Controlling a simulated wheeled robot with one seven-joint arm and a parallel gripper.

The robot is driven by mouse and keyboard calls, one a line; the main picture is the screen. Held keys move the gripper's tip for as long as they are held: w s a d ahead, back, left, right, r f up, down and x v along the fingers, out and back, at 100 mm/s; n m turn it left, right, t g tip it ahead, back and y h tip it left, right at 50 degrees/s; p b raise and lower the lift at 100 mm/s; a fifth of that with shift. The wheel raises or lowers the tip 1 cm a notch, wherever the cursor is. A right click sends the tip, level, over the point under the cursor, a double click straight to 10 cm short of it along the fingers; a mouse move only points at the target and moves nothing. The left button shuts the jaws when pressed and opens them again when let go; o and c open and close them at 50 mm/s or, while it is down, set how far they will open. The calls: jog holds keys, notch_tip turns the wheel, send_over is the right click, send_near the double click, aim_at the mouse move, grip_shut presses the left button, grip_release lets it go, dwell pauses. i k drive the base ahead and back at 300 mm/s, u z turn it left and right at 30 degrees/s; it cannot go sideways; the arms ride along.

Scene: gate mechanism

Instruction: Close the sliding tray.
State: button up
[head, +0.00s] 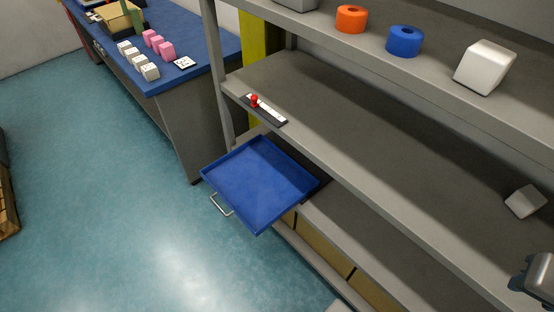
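The sliding tray (262,179) is a shallow blue tray that sticks out from the front of the grey shelf unit, below the middle shelf. It looks empty. A metal handle (221,205) is on its front left side. Its back corner lies close to the shelf unit, partly in shadow. Part of my gripper or arm (534,280) shows as a dark grey piece at the lower right edge, far from the tray. Its fingers cannot be made out.
A red knob on a white strip (266,107) sits on the middle shelf above the tray. The upper shelf holds an orange ring (351,18), a blue ring (404,41) and a white block (485,67). A blue-topped table (205,45) stands left. The floor (110,220) before the tray is clear.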

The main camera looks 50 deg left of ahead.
aim_at(257, 181)
jog(key=u, duration=3.4)
jog(key=k, duration=1.7)
jog(key=z, duration=0.55)
jog(key=i, duration=1.65)
jog(key=z, duration=0.05)
